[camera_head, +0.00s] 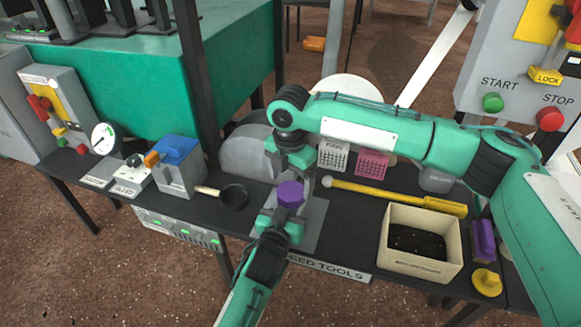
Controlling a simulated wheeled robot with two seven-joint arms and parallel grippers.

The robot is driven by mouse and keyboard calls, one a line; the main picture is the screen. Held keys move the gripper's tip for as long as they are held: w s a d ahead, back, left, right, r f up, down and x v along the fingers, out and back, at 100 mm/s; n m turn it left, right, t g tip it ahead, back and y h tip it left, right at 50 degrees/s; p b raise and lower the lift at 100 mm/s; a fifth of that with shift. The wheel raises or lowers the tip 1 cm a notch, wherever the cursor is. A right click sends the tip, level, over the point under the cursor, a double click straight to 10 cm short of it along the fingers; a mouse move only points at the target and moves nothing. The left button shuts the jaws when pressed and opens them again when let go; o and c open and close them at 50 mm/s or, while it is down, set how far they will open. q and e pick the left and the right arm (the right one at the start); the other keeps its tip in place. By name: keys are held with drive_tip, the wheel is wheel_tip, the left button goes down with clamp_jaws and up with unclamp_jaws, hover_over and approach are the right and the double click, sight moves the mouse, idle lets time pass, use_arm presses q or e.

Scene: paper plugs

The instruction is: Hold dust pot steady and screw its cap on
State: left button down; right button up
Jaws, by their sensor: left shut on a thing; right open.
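A purple cap (290,193) is near the middle of the table, above the grey plate. The dust pot's body cannot be made out apart from the arms below and around the cap. My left gripper (281,220) reaches up from the bottom and is shut just below the cap, on what appears to be the dust pot. My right gripper (296,172) comes down from above, open, right behind and above the cap. Its fingers are partly hidden, and I cannot tell whether they touch the cap.
The grey plate (313,232) lies on the black table. To the right are a yellow-handled tool (400,196), a cream bin (418,268) of dark material, a purple block (483,240) and a yellow knob (486,282). To the left are a black pan (233,196) and a blue-topped box (177,165).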

sight(291, 190)
drive_tip(key=shift+f, duration=1.75)
drive_tip(key=c, duration=1.1)
drive_tip(key=o, duration=1.2)
wheel_tip(291, 190, up, 12)
drive_tip(key=shift+r, duration=0.1)
